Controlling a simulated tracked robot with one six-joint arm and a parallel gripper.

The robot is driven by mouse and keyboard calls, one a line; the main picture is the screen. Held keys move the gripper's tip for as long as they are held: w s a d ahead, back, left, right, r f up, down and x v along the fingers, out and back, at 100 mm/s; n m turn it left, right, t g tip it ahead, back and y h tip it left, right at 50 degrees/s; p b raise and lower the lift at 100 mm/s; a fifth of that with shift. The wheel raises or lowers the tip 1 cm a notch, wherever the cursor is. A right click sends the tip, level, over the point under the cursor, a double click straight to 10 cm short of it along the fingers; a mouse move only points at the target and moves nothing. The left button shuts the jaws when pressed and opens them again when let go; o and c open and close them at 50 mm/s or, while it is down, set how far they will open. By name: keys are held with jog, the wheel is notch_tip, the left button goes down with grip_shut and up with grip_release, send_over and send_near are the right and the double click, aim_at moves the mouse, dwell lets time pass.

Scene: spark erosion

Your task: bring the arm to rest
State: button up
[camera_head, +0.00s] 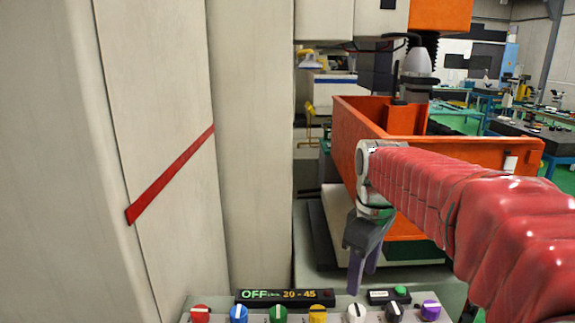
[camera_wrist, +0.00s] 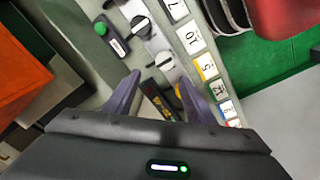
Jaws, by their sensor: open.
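My arm, in a red sleeve, reaches in from the right of the head view. My gripper (camera_head: 362,278) hangs from its end, pointing down above the back edge of the control panel (camera_head: 340,312). In the wrist view my gripper (camera_wrist: 158,95) has its two purple fingers spread apart with nothing held between them. The panel with its knobs and number labels lies beyond the fingertips. A dark display (camera_wrist: 157,100) shows between the fingers. I cannot tell how far the fingertips are above the panel.
An orange tank (camera_head: 450,150) stands behind my gripper, under a machine head (camera_head: 417,75). A tall beige cabinet (camera_head: 160,120) with a red stripe fills the left. Several coloured knobs (camera_head: 318,313) line the panel, by a display (camera_head: 285,296) reading OFF and a green button (camera_head: 400,290).

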jog(key=s+f+m+t, duration=0.2)
jog(key=s+m, duration=0.2)
jog(key=s, duration=0.5)
jog(key=s+f+m+t, duration=0.2)
jog(key=s+m, duration=0.3)
jog(key=s, duration=0.4)
jog(key=shift+s+a+f+m+t, duration=0.2)
jog(key=shift+s+f+m+t, duration=0.1)
jog(key=shift+s+f, duration=0.1)
jog(key=shift+w, duration=0.1)
jog(key=shift+c, duration=0.6)
dwell(0.6)
